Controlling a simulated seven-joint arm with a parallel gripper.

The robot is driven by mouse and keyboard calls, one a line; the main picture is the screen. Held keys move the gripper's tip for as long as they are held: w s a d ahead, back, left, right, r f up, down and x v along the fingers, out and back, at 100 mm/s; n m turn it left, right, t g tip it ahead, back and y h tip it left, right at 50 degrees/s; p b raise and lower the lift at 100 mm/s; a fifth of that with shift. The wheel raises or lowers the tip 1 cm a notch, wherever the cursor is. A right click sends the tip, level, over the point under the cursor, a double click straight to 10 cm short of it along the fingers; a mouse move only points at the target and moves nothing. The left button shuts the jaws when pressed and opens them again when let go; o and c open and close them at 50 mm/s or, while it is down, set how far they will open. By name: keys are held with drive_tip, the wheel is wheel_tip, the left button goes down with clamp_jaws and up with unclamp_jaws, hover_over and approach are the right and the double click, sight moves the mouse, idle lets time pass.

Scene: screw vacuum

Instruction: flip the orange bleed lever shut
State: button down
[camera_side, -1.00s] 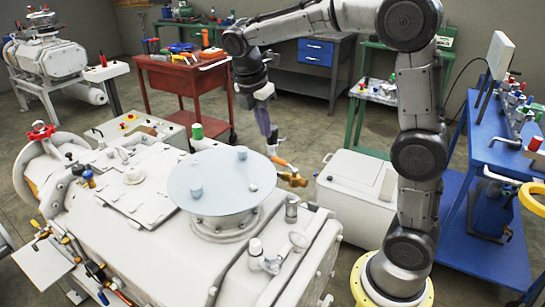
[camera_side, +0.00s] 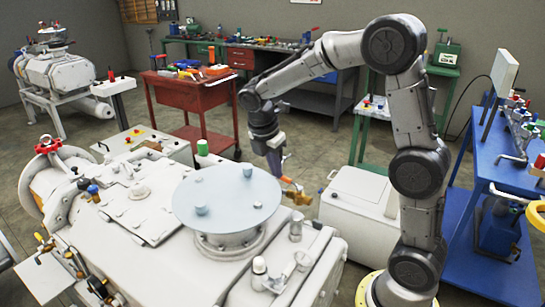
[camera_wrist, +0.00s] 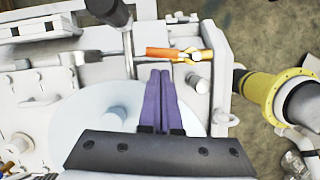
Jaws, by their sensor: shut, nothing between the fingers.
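The orange bleed lever (camera_wrist: 168,53) lies crosswise in the wrist view, reaching left from a brass valve body (camera_wrist: 193,57). In the side view the lever (camera_side: 286,181) is small and partly hidden, just beyond the white round plate, with the brass valve (camera_side: 298,197) at its lower end. My gripper (camera_wrist: 160,72) has its two purple fingers shut together and empty. Their tips are just below the lever in the wrist view. In the side view my gripper (camera_side: 276,174) points down right beside the lever. I cannot tell whether it touches.
The white pump housing (camera_side: 120,205) with its pale round plate (camera_side: 228,195) fills the foreground. A white box (camera_side: 358,210) stands right of the valve. A red cart (camera_side: 185,95) stands behind.

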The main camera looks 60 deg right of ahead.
drive_tip(key=shift+x, duration=1.2)
drive_tip(key=shift+w+d+m, duration=0.1)
drive_tip(key=shift+d+m, duration=0.3)
drive_tip(key=shift+m, duration=0.4)
drive_tip(key=d+m, duration=0.1)
drive_tip(key=m+g, duration=0.1)
drive_tip(key=m, duration=0.1)
drive_tip(key=shift+d+y, duration=0.3)
drive_tip(key=shift+d, duration=0.1)
drive_tip(key=shift+s+d+m+g+y, duration=0.25)
drive_tip(key=shift+s+d+m+y, duration=0.4)
drive_tip(key=shift+m, duration=2.1)
drive_tip(key=shift+s+d+m+g+y, duration=0.2)
drive_tip(key=shift+s+d+m+y, duration=0.5)
drive_tip(key=shift+m, duration=2.1)
drive_tip(key=shift+s+d+m+g+y, duration=0.3)
drive_tip(key=shift+d+m+y, duration=0.6)
drive_tip(key=shift+m, duration=1.85)
drive_tip(key=shift+s+d, duration=0.1)
drive_tip(key=shift+r, duration=0.1)
drive_tip(key=a+v, duration=0.1)
drive_tip(key=v, duration=0.9)
drive_tip(key=shift+w+a, duration=0.2)
drive_tip(key=shift+w, duration=0.1)
